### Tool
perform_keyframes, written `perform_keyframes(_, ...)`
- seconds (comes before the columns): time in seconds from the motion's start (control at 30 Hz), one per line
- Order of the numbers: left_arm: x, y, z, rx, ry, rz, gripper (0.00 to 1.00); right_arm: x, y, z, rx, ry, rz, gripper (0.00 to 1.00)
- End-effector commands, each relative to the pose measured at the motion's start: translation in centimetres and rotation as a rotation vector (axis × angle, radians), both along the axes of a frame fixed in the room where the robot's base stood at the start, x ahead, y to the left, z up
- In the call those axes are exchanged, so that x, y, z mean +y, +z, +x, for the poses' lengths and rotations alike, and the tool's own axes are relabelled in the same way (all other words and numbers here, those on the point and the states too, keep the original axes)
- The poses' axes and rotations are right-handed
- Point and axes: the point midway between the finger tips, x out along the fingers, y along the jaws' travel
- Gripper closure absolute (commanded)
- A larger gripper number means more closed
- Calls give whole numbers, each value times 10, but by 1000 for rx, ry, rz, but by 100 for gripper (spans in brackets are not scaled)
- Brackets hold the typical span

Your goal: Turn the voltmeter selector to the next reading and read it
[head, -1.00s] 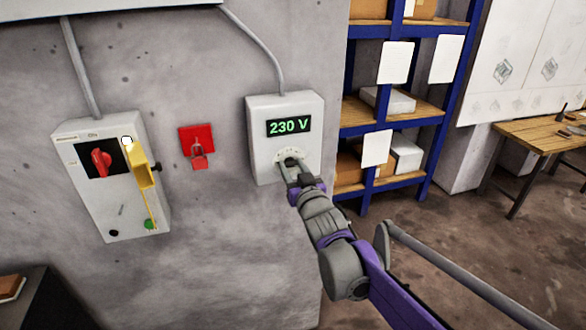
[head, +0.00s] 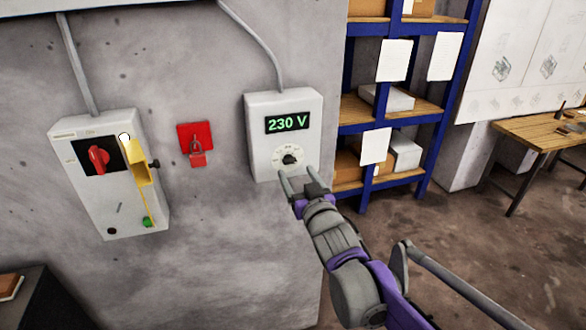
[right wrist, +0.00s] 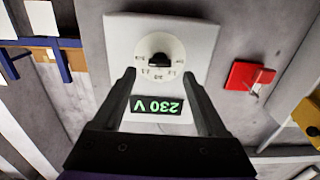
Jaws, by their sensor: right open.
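The voltmeter (head: 262,110) is a pale grey box on the wall in the head view. Its green display (head: 288,123) reads 230 V. Its selector (head: 289,159) is a black knob on a round white dial below the display. The selector (right wrist: 159,60) also shows in the right wrist view, where the display (right wrist: 157,106) is upside down; the dial's markings are too small to read. My right gripper (head: 301,177) is open and empty, just below and clear of the knob. Its two fingers frame the display in the wrist view. My left gripper is not in view.
A red plate with a padlock (head: 197,142) hangs left of the voltmeter. Further left is a switch box (head: 115,205) with a red rotary handle (head: 98,157) and a yellow part (head: 137,160). Blue shelving (head: 431,150) and a wooden table (head: 540,134) stand at the right.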

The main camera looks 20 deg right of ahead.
Motion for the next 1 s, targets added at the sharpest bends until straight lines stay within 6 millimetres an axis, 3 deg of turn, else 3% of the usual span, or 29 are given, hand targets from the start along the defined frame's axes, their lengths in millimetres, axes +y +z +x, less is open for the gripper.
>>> perform_keyframes(0.1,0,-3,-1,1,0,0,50,-1,-1,-24,0,0,-1,25)
perform_keyframes(0.33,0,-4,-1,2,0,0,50,-2,0,-52,0,0,-1,25)
perform_keyframes(0.9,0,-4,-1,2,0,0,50,-2,-1,-58,2,-1,0,25)
perform_keyframes(1.0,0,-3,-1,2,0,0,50,-5,-11,-64,43,-17,-2,25)
